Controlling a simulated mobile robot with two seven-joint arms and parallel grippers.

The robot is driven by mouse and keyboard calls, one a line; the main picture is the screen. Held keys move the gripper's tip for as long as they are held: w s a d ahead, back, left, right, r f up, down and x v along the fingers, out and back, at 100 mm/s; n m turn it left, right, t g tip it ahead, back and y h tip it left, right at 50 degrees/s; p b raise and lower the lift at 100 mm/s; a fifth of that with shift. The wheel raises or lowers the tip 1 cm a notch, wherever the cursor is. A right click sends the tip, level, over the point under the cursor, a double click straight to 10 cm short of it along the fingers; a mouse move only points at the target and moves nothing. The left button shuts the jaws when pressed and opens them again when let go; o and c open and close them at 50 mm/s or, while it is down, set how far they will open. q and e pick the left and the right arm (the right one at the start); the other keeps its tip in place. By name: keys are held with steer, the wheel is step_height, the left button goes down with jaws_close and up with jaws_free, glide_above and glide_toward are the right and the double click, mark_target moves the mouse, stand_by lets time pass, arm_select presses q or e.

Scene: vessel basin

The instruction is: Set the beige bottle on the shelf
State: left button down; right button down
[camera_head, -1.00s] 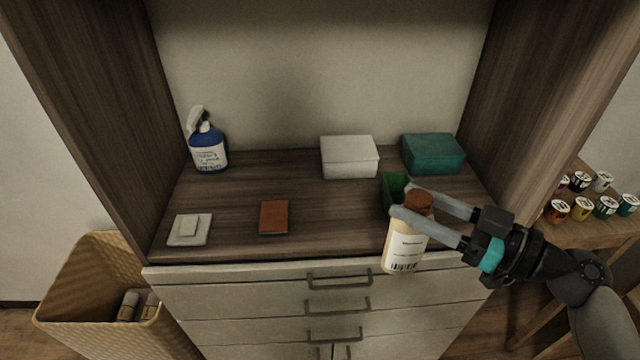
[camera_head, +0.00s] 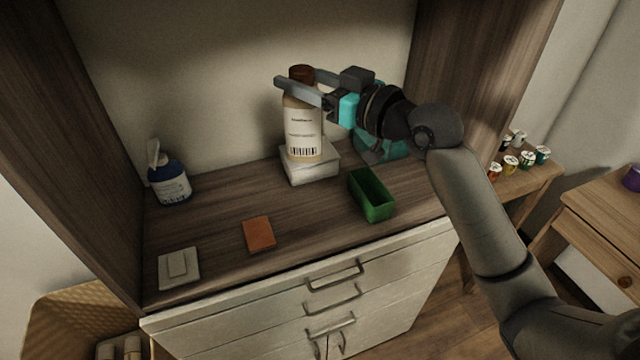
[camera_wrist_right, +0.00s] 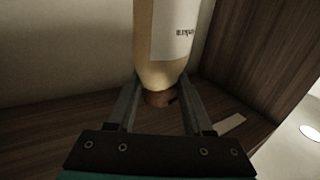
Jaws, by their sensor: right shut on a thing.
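The beige bottle (camera_head: 302,130) has a brown cap and a white label with a barcode. It is upright in the head view, in front of or above the white box (camera_head: 312,170); I cannot tell whether its base touches the box. My right gripper (camera_head: 296,84) is shut on the bottle near its cap. The bottle (camera_wrist_right: 168,40) also shows in the right wrist view, with its cap end between the fingers (camera_wrist_right: 160,98). The wooden shelf surface (camera_head: 215,225) lies below. My left gripper is not in view.
A blue spray bottle (camera_head: 168,182) stands at the back left. A grey-white square item (camera_head: 178,268), an orange-brown flat item (camera_head: 258,234) and a green open bin (camera_head: 372,196) lie on the shelf. A teal box (camera_head: 385,152) is partly hidden behind my right arm. Side walls bound the shelf.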

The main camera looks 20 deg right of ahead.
mark_target(304, 159)
step_height(304, 159, down, 16)
steer(key=b, duration=0.4)
steer(key=shift+r+b, duration=0.25)
steer(key=shift+b, duration=0.15)
step_height(304, 159, down, 4)
steer(key=shift+f+b, duration=0.15)
steer(key=shift+b, duration=0.8)
steer(key=c, duration=0.8)
jaws_free()
steer(key=shift+f, duration=0.1)
steer(key=o, duration=0.5)
